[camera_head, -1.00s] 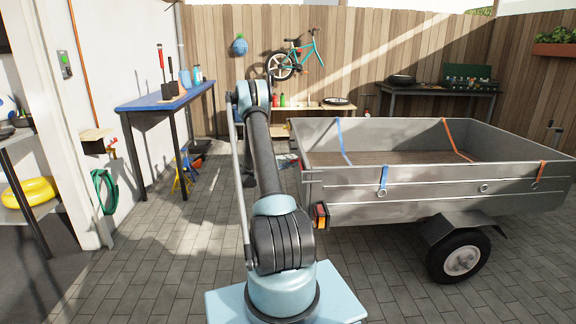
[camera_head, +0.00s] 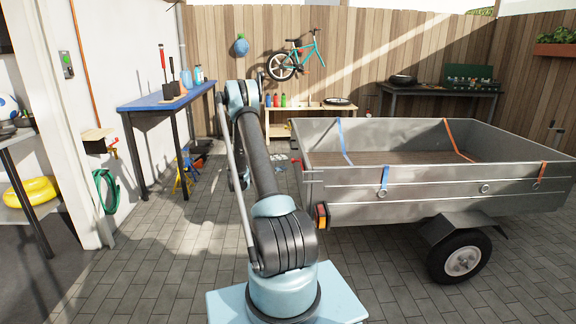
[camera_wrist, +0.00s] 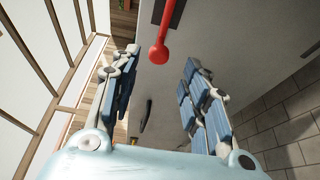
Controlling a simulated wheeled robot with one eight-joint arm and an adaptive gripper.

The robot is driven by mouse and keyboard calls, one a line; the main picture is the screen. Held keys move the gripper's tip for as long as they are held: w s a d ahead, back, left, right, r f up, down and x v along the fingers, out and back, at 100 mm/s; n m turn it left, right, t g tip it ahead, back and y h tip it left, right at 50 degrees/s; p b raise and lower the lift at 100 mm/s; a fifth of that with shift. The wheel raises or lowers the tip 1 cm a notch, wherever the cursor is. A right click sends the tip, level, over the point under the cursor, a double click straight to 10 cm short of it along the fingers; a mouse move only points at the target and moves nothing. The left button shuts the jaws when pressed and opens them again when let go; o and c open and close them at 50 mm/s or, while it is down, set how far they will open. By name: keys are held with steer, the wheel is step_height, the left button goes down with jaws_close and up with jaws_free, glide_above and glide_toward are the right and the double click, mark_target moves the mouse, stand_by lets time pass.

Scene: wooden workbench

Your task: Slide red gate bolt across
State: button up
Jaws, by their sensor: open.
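In the wrist view, a red bar with a rounded knob at its lower end (camera_wrist: 160,50), which looks like the red bolt, shows at the top. Its upper part lies against a dark strip on a pale grey surface. My gripper (camera_wrist: 161,72) is open, its blue-padded fingers spread left and right with nothing between them. The red knob appears beyond the fingertips, between their lines; I cannot tell the distance. In the head view my gripper is hidden behind my arm, and I cannot make out the bolt there.
A grey trailer (camera_head: 440,207) stands right of my arm. A blue-topped bench (camera_head: 165,101) stands along the left wall, and a wooden fence (camera_head: 400,50) closes the back. The paving (camera_head: 150,245) at front left is clear. A dark handle-like piece (camera_wrist: 147,115) shows in the wrist view.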

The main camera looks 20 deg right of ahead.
steer(key=shift+s+a, duration=0.2)
steer(key=shift+a, duration=2.4)
steer(key=s+r+y, duration=0.4)
steer(key=s+r, duration=0.4)
steer(key=r, duration=0.3)
steer(key=s+a+r+y, duration=0.2)
steer(key=s+r, duration=0.1)
steer(key=s, duration=0.4)
steer(key=s+a+r+y, duration=0.2)
steer(key=s+r+y, duration=0.1)
steer(key=s, duration=0.5)
steer(key=s+a+f+y, duration=0.3)
steer(key=s+a, duration=0.2)
steer(key=s, duration=0.6)
steer(key=s+a+f+y, duration=0.3)
steer(key=s+a, duration=0.2)
steer(key=s, duration=0.5)
steer(key=s+a+f+m+y, duration=0.1)
steer(key=s+a, duration=0.4)
steer(key=s, duration=0.6)
steer(key=shift+s+f+y, duration=0.3)
steer(key=shift+f+y, duration=0.6)
steer(key=shift+y, duration=0.1)
